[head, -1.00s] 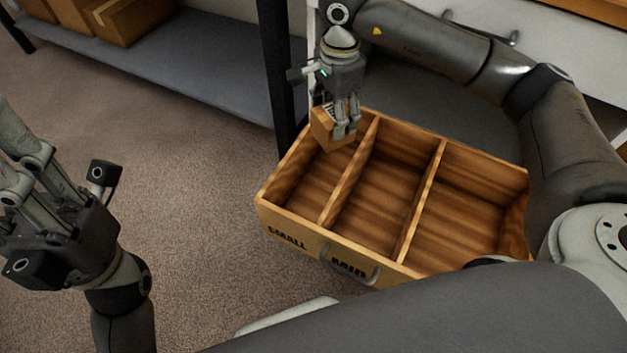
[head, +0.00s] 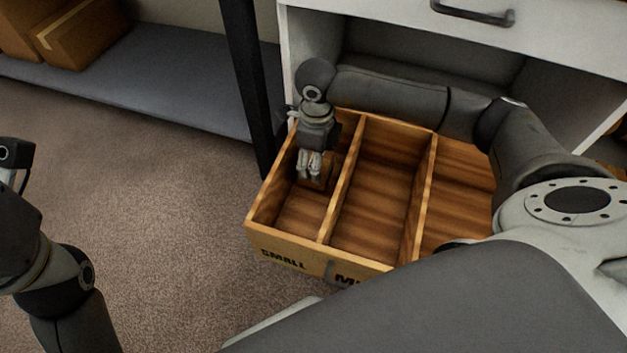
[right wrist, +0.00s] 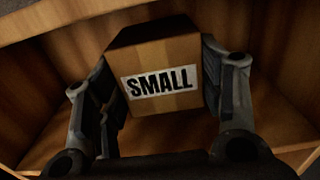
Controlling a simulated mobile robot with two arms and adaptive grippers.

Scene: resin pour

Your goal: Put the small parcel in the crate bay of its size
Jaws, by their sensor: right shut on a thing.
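The small parcel is a brown box with a white label reading SMALL, clear in the right wrist view (right wrist: 162,84). In the head view the parcel (head: 318,178) is partly hidden behind the fingers. My right gripper (head: 310,172) is shut on it, a finger on each side, and holds it inside the left bay of the wooden crate (head: 292,258). That bay has SMALL printed on its front. I cannot tell whether the parcel touches the bay floor. My left arm shows at the left edge of the head view; its fingers are out of the picture.
The crate's middle and right bays are empty where they show. A white cabinet (head: 560,35) with a drawer handle stands behind it. A dark post (head: 245,80) is close to the crate's back left. A grey shelf (head: 150,85) with brown boxes (head: 85,30) is at the upper left.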

